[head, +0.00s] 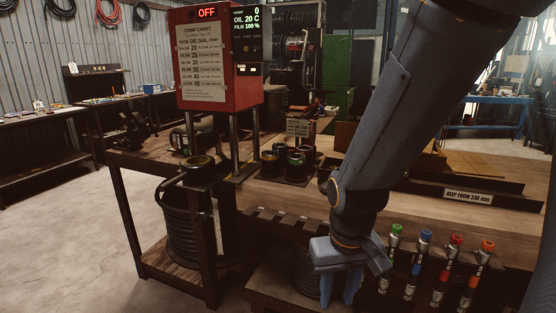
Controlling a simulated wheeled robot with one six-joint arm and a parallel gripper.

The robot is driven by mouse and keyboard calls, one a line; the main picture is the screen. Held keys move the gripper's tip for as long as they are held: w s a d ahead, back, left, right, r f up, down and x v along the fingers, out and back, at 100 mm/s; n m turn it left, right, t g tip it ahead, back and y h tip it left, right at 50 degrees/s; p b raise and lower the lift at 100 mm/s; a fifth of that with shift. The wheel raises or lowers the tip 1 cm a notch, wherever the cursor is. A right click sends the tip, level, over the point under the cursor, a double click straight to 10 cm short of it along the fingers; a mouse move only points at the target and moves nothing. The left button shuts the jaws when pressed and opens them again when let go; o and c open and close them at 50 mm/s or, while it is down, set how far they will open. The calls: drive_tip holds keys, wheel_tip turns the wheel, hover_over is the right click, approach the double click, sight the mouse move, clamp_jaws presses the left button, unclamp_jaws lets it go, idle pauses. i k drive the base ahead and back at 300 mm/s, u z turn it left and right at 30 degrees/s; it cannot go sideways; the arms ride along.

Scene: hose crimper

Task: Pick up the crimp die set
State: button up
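Several round, dark crimp dies (296,160) with coloured bands stand upright on a dark tray (284,176) on the wooden bench, just right of the red crimper. I cannot tell which of them the task means. My gripper (339,293) hangs fingers down in front of the bench edge, lower and to the right of the dies and apart from them. Its two blue fingers stand apart with nothing seen between them. The fingertips are near the bottom of the picture.
The red crimper (218,95), its display reading OFF, stands on posts left of the dies. A small sign (300,128) stands behind them. Several hose fittings with coloured caps (455,240) stand right of my gripper. A "KEEP FROM 230 mm" label (468,197) marks a dark rail.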

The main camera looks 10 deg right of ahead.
sight(283, 148)
drive_tip(key=u, duration=0.25)
drive_tip(key=i, duration=1.2)
drive_tip(key=z, duration=0.5)
